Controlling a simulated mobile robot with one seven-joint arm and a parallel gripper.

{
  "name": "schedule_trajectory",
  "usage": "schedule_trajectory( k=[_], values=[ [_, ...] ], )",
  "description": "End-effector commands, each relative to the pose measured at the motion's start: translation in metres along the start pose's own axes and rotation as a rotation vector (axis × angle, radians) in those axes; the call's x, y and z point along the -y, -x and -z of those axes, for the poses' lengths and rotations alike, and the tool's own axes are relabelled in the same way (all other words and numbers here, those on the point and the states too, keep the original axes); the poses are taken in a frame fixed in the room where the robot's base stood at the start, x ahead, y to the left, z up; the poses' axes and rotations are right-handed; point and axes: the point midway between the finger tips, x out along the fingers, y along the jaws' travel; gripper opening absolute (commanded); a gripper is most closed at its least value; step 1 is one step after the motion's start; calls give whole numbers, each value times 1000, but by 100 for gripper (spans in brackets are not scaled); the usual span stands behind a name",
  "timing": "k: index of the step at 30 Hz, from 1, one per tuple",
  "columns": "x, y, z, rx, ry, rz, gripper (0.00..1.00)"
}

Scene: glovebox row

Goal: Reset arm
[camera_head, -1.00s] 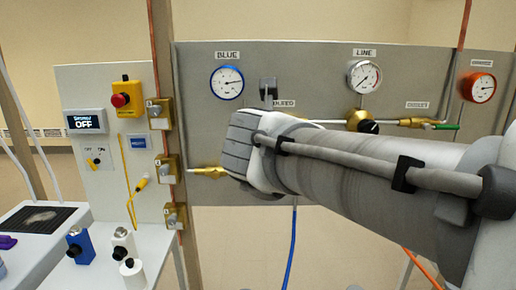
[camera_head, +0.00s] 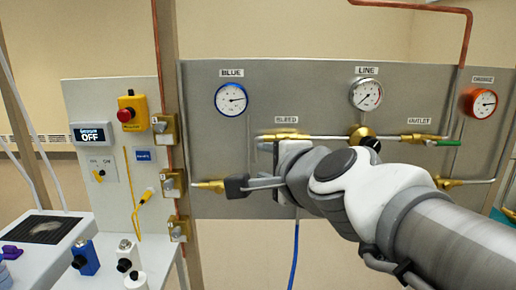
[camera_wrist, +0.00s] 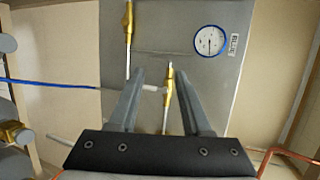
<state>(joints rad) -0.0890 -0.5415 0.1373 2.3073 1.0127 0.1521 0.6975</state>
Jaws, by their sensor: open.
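My arm reaches in from the lower right in the head view, with its wrist bent in front of the grey gauge panel (camera_head: 330,95). My gripper (camera_wrist: 161,72) shows in the wrist view with its two grey fingers apart and nothing held between them. A brass valve fitting (camera_wrist: 169,83) of the panel appears in the gap between the fingertips; I cannot tell how near it is. In the head view the fingers are mostly hidden by the wrist, below the BLEED label (camera_head: 286,120).
The panel carries a blue gauge (camera_head: 231,99), a line gauge (camera_head: 366,94) and an orange gauge (camera_head: 480,103). A blue hose (camera_head: 295,255) hangs below. A white control board (camera_head: 100,150) with a red stop button (camera_head: 126,115) stands left. Small bottles (camera_head: 123,257) stand at lower left.

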Motion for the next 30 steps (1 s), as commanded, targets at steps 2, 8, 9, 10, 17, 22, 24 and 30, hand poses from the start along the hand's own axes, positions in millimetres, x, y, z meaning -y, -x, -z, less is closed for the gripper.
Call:
schedule_trajectory(
  k=[2,8,9,10,17,22,24,30],
  values=[
    [-19,13,1,37,219,-82,48],
    [-89,53,22,148,763,-349,48],
    [-103,62,29,174,859,-409,48],
    [-113,70,35,193,929,-455,48],
    [-168,124,77,326,1279,-738,48],
    [-180,140,89,367,1357,-818,48],
    [-181,141,90,370,1364,-823,48],
    [-181,140,89,369,1362,-821,48]
  ],
)
